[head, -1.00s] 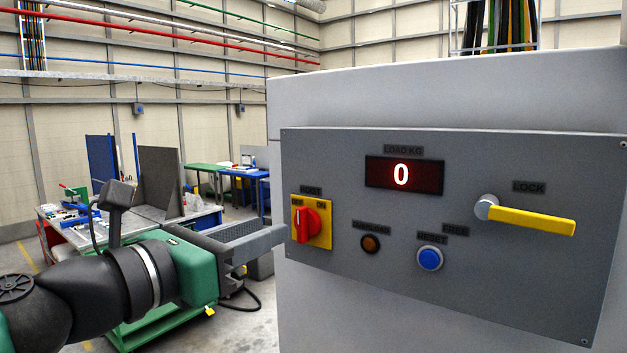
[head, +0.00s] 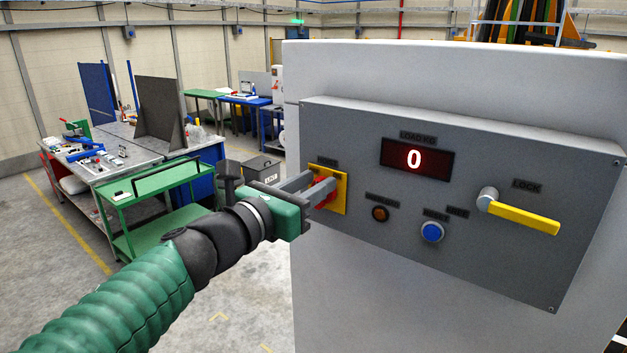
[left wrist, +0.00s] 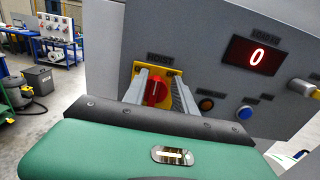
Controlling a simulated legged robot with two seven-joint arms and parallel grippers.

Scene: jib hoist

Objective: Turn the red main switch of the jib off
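The red main switch (head: 322,191) is a rotary knob on a yellow plate (head: 340,194), at the left end of the grey control panel. In the left wrist view, the red knob (left wrist: 156,92) shows between the two fingers, under the label HOIST. My left gripper (head: 317,188) is at the switch with its fingers apart, one on each side of the knob. I cannot tell whether they touch it. The fingers hide part of the knob and plate in the head view, and the knob's exact setting is not clear. My right gripper is not in view.
The panel (head: 450,250) also carries a display (head: 417,159) reading 0, an amber button (head: 380,213), a blue button (head: 432,232) and a yellow lock lever (head: 522,216). A green trolley (head: 165,180) and workbench stand at the left. The floor before them is clear.

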